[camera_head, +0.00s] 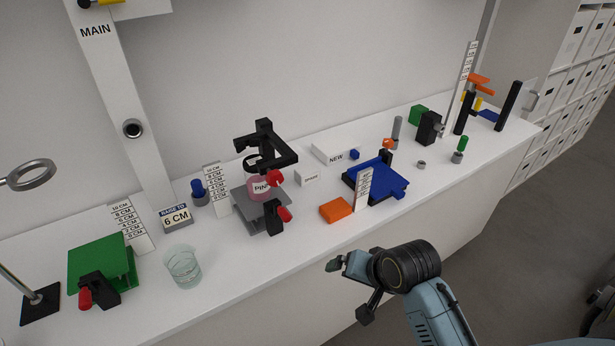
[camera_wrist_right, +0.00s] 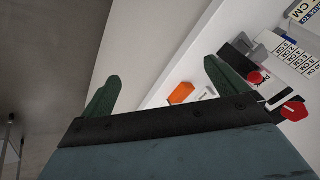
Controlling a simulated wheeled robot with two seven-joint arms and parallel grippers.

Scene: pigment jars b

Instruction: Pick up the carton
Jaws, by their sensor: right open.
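Two white boxes could be the carton. A long, low white box marked "NEW" (camera_head: 336,153) lies at the back middle of the bench against the wall. A smaller white box with a label that seems to read "SPARE" (camera_head: 311,178) stands in front of it and to its left. My right gripper (camera_head: 350,290) is open and empty, in front of the bench's front edge and well apart from both boxes. Its two green fingers are spread in the right wrist view (camera_wrist_right: 165,88), with nothing between them. My left gripper is not in view.
An orange block (camera_head: 336,210), a blue stand (camera_head: 370,182) and an upright scale card (camera_head: 363,188) stand between my right gripper and the boxes. A grey stand with a pink jar (camera_head: 260,189) is to the left. A glass beaker (camera_head: 183,267) stands farther left.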

